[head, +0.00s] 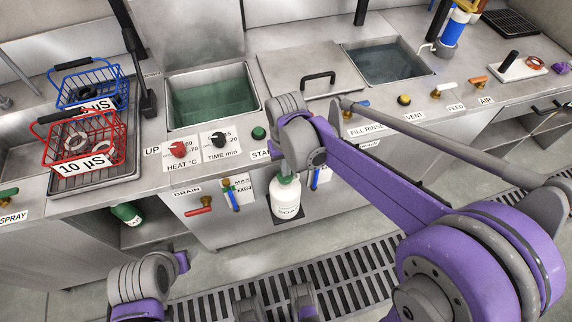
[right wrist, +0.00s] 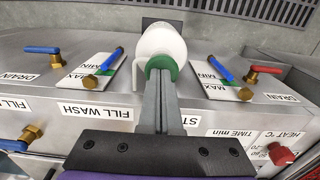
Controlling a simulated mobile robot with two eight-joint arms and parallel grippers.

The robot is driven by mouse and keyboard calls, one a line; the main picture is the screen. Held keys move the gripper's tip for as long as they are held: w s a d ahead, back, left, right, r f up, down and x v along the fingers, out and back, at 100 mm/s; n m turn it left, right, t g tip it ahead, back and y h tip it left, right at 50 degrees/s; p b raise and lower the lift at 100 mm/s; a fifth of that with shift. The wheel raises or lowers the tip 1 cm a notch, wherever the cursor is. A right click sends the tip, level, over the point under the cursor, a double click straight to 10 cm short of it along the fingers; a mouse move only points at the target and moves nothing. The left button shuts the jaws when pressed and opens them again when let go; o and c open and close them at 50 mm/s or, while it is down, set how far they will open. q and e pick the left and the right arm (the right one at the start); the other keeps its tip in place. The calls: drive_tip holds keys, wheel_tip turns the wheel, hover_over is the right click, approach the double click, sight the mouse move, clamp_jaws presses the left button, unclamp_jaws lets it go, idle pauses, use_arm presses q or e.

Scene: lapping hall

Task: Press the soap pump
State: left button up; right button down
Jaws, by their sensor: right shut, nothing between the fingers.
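The soap bottle (head: 286,198) is white with a green collar and a label reading SOAP. It stands upright at the front panel of the bench in the head view. In the right wrist view the white bottle (right wrist: 160,40) shows beyond the fingertips, with a green ring (right wrist: 163,64) and a pale spout to the left. My right gripper (right wrist: 160,76) is shut and empty, its tips over the pump top and partly hiding it. I cannot tell whether they touch. In the head view my right wrist covers the pump top.
DRAIN valves, one red-handled (head: 198,206), and blue level gauges flank the bottle. The HEAT knob (head: 179,149), TIME knob (head: 218,139) and green START button (head: 259,132) sit above. Red (head: 83,148) and blue baskets stand left. Floor grating (head: 230,295) lies below.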

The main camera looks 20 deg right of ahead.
drive_tip(key=shift+s+f, duration=0.15)
drive_tip(key=shift+f, duration=0.05)
drive_tip(key=shift+r+p, duration=0.35)
drive_tip(key=shift+p, duration=0.05)
wheel_tip(320, 180, up, 5)
drive_tip(key=p, duration=0.3)
drive_tip(key=shift+f, duration=0.1)
wheel_tip(320, 180, up, 9)
drive_tip(key=shift+f, duration=0.15)
idle(0.4)
